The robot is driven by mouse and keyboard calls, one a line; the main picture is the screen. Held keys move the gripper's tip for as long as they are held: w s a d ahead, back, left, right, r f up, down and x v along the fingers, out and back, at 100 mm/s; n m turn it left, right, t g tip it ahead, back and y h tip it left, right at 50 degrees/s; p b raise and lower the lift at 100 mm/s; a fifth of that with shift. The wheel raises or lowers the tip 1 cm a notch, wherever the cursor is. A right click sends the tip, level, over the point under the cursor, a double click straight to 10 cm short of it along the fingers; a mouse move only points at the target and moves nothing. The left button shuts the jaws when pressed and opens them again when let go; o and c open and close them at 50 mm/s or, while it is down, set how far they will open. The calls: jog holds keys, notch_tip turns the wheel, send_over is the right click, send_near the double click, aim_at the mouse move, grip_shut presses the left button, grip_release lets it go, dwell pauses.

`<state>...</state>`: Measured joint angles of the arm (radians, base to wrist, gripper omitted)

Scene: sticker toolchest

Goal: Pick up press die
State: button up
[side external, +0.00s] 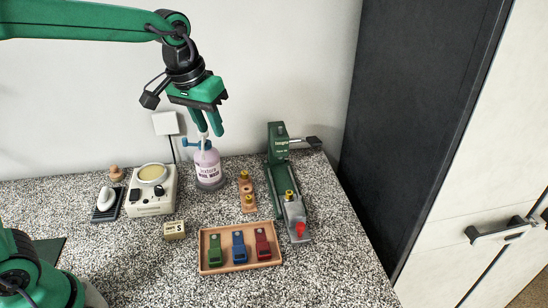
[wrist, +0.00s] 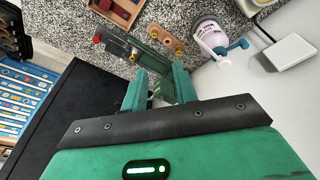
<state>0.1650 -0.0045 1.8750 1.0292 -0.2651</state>
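Small brass-topped pieces, which look like the press dies, stand on a narrow wooden holder (side external: 249,209). The upper piece (side external: 244,176) and the lower piece (side external: 249,199) are upright. Another brass-topped piece (side external: 289,195) sits on the green press (side external: 275,160); I cannot tell which one is the die. The holder (wrist: 168,42) and press (wrist: 118,44) also show in the wrist view. My gripper (side external: 209,131) is raised, left of the holder and press, in front of the pink bottle's top. Its fingers are apart with nothing between them, also in the wrist view (wrist: 158,88).
The pink bottle (side external: 208,168) with a blue pump stands left of the holder. A wooden tray (side external: 211,269) with green, blue and red stampers lies in front. A hotplate-like box (side external: 150,205) stands left. A dark cabinet side (side external: 405,110) bounds the right. The counter's front right is clear.

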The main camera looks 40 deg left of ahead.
jog(key=w+d+f+g, duration=0.2)
jog(key=w+d+f, duration=0.4)
jog(key=w, duration=0.3)
jog(key=n, duration=0.1)
send_near(289, 193)
jog(key=shift+w+g, duration=0.15)
jog(key=shift+g, duration=0.15)
jog(key=shift+w+d+f, duration=0.15)
jog(key=shift+f, duration=0.25)
jog(key=shift+f, duration=0.1)
jog(key=shift+f, duration=3.8)
grip_shut()
